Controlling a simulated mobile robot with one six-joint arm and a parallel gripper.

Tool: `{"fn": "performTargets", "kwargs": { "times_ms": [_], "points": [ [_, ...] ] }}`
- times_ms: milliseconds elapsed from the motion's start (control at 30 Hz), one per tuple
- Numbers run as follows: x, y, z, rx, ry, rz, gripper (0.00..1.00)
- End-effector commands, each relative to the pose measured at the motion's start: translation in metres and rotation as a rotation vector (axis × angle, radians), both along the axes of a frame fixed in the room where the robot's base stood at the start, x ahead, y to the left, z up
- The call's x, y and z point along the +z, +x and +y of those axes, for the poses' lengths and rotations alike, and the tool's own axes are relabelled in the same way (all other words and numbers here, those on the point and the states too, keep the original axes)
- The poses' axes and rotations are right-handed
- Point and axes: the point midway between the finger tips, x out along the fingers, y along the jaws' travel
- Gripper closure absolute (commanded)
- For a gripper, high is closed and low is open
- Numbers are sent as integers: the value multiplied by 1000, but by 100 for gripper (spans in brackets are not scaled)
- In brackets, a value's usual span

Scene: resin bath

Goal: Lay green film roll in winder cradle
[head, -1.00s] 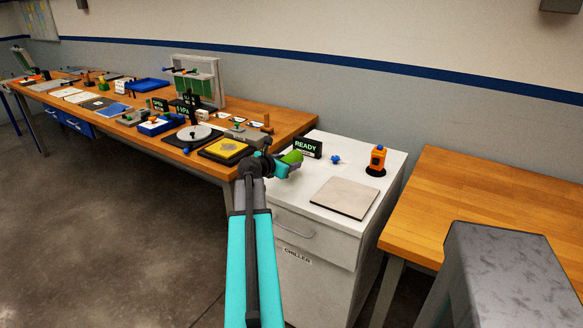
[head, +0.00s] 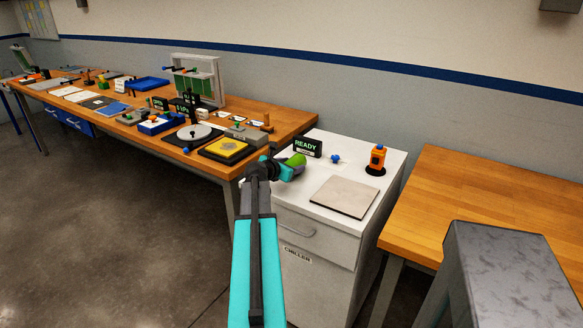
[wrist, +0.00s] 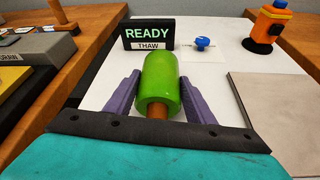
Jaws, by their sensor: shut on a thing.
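The green film roll (wrist: 158,82) lies between the purple fingers of my gripper (wrist: 160,100) in the wrist view, with a brown core end facing the camera. My gripper is shut on it. In the head view the green roll (head: 296,160) and my gripper (head: 290,170) are over the left rear part of the white chiller cabinet top. I cannot make out the winder cradle for certain among the small fixtures on the long bench.
A READY/THAW sign (wrist: 149,34) stands just beyond the roll. A blue-knobbed piece (wrist: 203,43), an orange bottle-like device (head: 377,160) and a flat beige plate (head: 344,197) are on the chiller (head: 317,261). The crowded wooden bench (head: 212,173) is to the left; a bare wooden table (head: 440,200) is to the right.

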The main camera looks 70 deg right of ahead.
Motion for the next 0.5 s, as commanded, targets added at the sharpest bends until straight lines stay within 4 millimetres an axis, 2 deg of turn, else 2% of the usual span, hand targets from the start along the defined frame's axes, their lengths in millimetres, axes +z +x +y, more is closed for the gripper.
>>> {"fn": "performTargets", "kwargs": {
  "times_ms": [100, 500],
  "points": [
    [-6, 0, 0, 0, -1, 1, 98],
    [-9, 0, 0, 1, -1, 1, 98]
  ]
}}
